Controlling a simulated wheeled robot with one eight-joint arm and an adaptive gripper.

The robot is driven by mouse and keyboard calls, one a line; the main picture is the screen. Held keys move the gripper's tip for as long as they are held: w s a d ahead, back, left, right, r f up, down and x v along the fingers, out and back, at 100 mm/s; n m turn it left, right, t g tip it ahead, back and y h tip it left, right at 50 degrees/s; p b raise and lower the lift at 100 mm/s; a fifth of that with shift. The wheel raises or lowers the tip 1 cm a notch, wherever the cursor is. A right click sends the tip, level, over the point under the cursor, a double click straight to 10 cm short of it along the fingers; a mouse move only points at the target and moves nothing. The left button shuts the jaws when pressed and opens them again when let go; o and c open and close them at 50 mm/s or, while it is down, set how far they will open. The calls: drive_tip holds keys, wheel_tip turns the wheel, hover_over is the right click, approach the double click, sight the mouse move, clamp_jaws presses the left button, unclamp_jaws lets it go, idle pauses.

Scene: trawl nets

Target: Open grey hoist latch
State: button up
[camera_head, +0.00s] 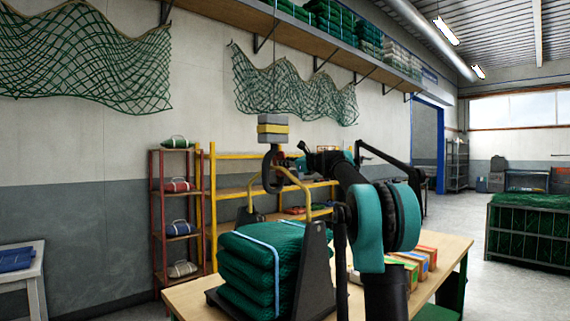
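The hoist block (272,129), with grey and yellow bands, is left of the picture's middle. A dark grey hook (267,172) is below it. I cannot make out a separate latch on the hook, nor whether it is open. My teal and black arm rises from the lower right and reaches left toward the hook. My gripper (303,154) seems to be at the arm's far end, just right of the hook. It is small and dark, so I cannot tell its finger opening or whether it touches the hook.
A wooden table (452,250) bears a strapped green net stack (262,270) on a dark carrier with yellow bars, and small coloured boxes (418,258). Red (155,220) and yellow (213,205) shelves stand behind. A green net crate (528,232) is at right. Floor between is clear.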

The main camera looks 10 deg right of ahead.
drive_tip(key=shift+c, duration=0.4)
clamp_jaws()
drive_tip(key=n, duration=0.2)
drive_tip(key=d+n, duration=0.1)
drive_tip(key=shift+w+r+n, duration=0.25)
drive_tip(key=shift+w+n, duration=0.05)
drive_tip(key=shift+w, duration=0.05)
drive_tip(key=n, duration=0.3)
drive_tip(key=r+n, duration=0.1)
drive_tip(key=shift+w+d+r+n, duration=0.1)
drive_tip(key=shift+w+d+n, duration=0.15)
drive_tip(key=shift+d+n, duration=0.05)
drive_tip(key=n, duration=0.2)
drive_tip(key=r+n, duration=0.1)
drive_tip(key=n, duration=0.1)
drive_tip(key=shift+w+d+r, duration=0.15)
drive_tip(key=shift+d+r, duration=0.05)
drive_tip(key=shift+a+r+n, duration=0.1)
drive_tip(key=shift+r+n, duration=0.15)
drive_tip(key=shift+n, duration=0.6)
drive_tip(key=shift+d+r+n, duration=0.1)
drive_tip(key=shift+r+n, duration=0.15)
drive_tip(key=shift+n, duration=0.65)
drive_tip(key=shift+a+r+n, duration=0.1)
drive_tip(key=shift+r+n, duration=0.15)
drive_tip(key=shift+n, duration=0.6)
